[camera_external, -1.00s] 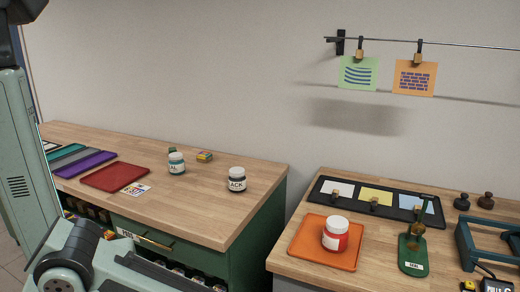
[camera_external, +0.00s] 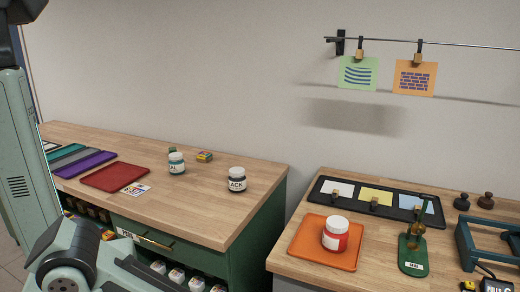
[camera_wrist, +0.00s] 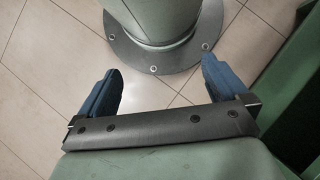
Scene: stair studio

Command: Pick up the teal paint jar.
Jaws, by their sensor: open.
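The teal paint jar (camera_external: 177,164) stands upright on the left wooden counter, with a white lid and a white label of which "AL" can be read. A small dark green item shows just behind its lid. My gripper (camera_wrist: 160,88) shows in the wrist view with its two blue fingers wide apart and nothing between them. It points down at the tiled floor near my own base, away from the jar. The gripper's fingers do not show in the external view.
A black paint jar (camera_external: 237,180) stands right of the teal one. A small colourful box (camera_external: 204,156), a red tray (camera_external: 115,177) and a card (camera_external: 136,190) lie nearby. The right counter holds an orange tray (camera_external: 300,254) with a red jar (camera_external: 335,234). A gap separates the counters.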

